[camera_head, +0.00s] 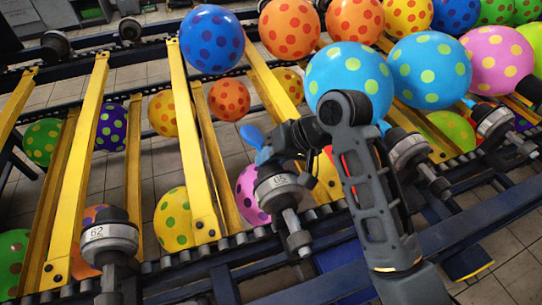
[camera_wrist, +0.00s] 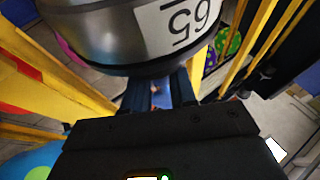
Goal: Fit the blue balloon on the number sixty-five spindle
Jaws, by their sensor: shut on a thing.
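The number sixty-five spindle (camera_head: 278,186) stands at the lower middle of the head view, with a black top and a white "65" band. In the wrist view its grey body (camera_wrist: 105,32) fills the top, with the label upside down. My gripper (camera_head: 274,146) is just above and behind the spindle top. It is shut on the limp blue balloon (camera_head: 254,138), which sticks out to the left of the fingers. In the wrist view a little blue shows between the fingers (camera_wrist: 161,92). The arm hides part of the balloon, and I cannot tell whether it touches the spindle.
Spindle 62 (camera_head: 108,236) stands to the left, and another spindle (camera_head: 410,150) stands to the right behind my arm. Yellow rails (camera_head: 194,130) run behind. Several inflated dotted balloons sit on the line, including a light blue one (camera_head: 348,75) close behind my arm.

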